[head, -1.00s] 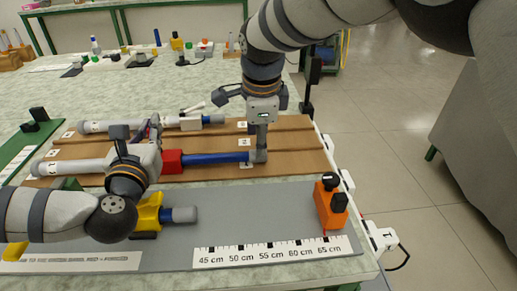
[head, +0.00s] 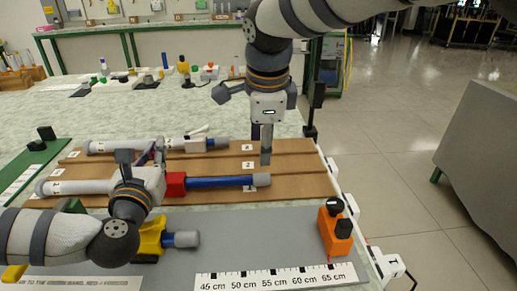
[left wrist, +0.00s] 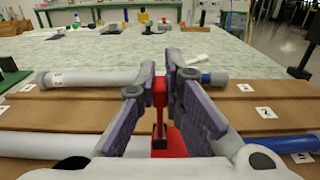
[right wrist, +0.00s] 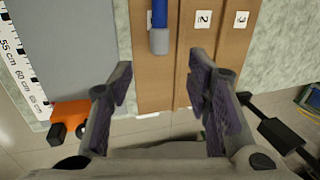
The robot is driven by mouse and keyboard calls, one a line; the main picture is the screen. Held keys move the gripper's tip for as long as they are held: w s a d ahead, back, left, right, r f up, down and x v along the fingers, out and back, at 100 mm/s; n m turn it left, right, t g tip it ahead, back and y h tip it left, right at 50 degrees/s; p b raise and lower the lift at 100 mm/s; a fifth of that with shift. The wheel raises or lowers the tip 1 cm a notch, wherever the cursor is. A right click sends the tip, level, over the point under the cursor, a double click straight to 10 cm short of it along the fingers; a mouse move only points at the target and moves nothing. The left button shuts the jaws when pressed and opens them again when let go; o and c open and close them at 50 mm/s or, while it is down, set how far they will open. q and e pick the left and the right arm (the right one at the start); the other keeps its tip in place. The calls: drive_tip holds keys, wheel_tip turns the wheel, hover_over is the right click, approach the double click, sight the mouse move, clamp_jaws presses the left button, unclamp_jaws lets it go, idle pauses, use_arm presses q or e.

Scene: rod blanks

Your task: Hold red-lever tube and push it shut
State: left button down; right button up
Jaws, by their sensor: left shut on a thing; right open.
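The red-lever tube has a white body (head: 80,187), a red collar (head: 175,185), a blue rod (head: 218,182) and a grey end cap (head: 262,180). It lies in the front groove of the brown board. My left gripper (head: 155,160) is at the collar. In the left wrist view its fingers are shut on the upright red lever (left wrist: 160,95). A length of blue rod shows between collar and cap. My right gripper (head: 266,155) is open just above and behind the cap. In the right wrist view the grey cap (right wrist: 160,40) lies beyond the open fingertips, with nothing held.
A white-levered tube (head: 120,147) lies in the rear groove of the brown board (head: 300,185). In front, a grey mat (head: 270,235) holds a yellow clamp (head: 152,235), an orange block (head: 334,228) and a centimetre ruler (head: 275,279). Small items stand at the back of the table.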

sight(262, 176)
drive_tip(key=x, duration=1.1)
drive_tip(key=shift+f, duration=0.1)
drive_tip(key=shift+c, duration=0.6)
clamp_jaws()
